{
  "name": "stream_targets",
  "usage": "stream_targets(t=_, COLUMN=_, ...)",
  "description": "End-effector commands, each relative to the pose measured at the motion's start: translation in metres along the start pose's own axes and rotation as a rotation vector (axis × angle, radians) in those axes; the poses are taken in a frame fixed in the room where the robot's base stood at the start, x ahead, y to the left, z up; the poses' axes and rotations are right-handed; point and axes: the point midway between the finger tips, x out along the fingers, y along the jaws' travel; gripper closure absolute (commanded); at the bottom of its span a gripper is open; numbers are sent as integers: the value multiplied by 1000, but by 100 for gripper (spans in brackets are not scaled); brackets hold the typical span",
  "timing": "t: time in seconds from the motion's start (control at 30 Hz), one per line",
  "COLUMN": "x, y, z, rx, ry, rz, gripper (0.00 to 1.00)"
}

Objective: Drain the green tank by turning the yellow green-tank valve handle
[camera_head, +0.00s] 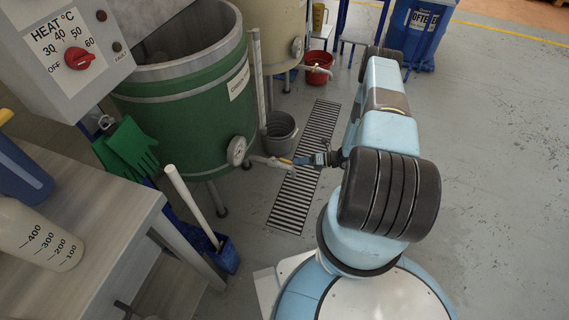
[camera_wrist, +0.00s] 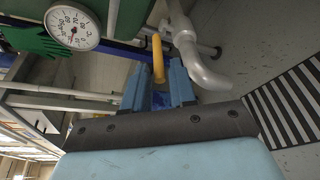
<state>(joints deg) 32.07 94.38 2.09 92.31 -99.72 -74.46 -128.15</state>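The green tank (camera_head: 190,115) stands at the upper left in the head view, with a round dial gauge (camera_head: 237,150) low on its side. A pale outlet pipe (camera_head: 268,162) comes out beside the gauge and also shows in the wrist view (camera_wrist: 190,50). The yellow valve handle (camera_wrist: 158,58) is a short bar on this pipe; in the head view it is a small spot (camera_head: 286,161). My gripper (camera_wrist: 158,78) is open, its two blue fingers apart on either side of the handle's near end. I cannot tell whether either finger touches it. In the head view my gripper (camera_head: 308,159) is beside the pipe.
A floor drain grate (camera_head: 305,165) lies under the outlet. A grey bucket (camera_head: 280,130) stands behind the pipe, and a red bucket (camera_head: 318,68) further back. A workbench (camera_head: 100,210) with green gloves (camera_head: 127,148) is at left. Open floor lies to the right.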

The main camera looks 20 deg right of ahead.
Motion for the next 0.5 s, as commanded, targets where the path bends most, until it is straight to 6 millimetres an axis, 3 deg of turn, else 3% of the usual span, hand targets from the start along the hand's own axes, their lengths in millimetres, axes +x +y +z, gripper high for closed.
stream_targets(t=0.2, x=37, y=0, z=-1, rx=1, ry=2, rz=2, gripper=74)
stream_targets(t=0.5, x=64, y=0, z=0, rx=1, ry=1, rz=0, gripper=74)
